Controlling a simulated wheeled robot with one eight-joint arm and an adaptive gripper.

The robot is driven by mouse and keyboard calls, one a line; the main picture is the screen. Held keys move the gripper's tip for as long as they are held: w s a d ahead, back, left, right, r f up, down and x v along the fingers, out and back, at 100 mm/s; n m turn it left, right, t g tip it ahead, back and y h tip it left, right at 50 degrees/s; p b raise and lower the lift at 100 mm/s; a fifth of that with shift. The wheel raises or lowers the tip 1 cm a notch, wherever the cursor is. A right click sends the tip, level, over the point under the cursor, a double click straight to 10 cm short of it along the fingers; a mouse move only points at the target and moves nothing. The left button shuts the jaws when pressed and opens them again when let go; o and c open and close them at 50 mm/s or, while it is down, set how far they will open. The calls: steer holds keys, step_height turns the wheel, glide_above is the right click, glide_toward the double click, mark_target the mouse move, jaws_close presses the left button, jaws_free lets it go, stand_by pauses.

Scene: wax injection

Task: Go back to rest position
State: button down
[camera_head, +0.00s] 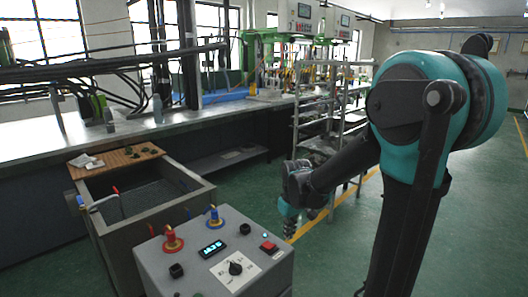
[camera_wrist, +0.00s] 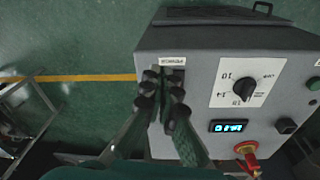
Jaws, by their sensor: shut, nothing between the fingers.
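My gripper (camera_head: 290,226) points down beside the right end of the grey control box (camera_head: 158,262) in the head view. In the wrist view my gripper (camera_wrist: 163,88) is shut and empty, with its fingertips together. The fingertips appear in front of the box's edge, just below a small white label (camera_wrist: 172,61), and partly cover a dark switch area there. I cannot tell whether they touch it. The box panel carries a dial (camera_head: 236,268), a lit display (camera_head: 212,249), a red switch (camera_head: 269,246), and red and blue valves.
A grey basin (camera_head: 184,176) with a wooden board (camera_head: 117,158) stands behind the box at left. A long workbench (camera_head: 210,110) runs along the wall. A metal rack (camera_head: 316,110) stands behind my arm. Green floor (camera_head: 245,192) is open between the basin and my arm.

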steer(key=s+d+f+m+t, duration=0.2)
steer(key=s+d+f+m, duration=0.2)
steer(key=s+d, duration=0.6)
steer(key=s+m, duration=0.2)
steer(key=s, duration=0.2)
steer(key=shift+d+t, duration=0.15)
steer(key=shift+t, duration=0.25)
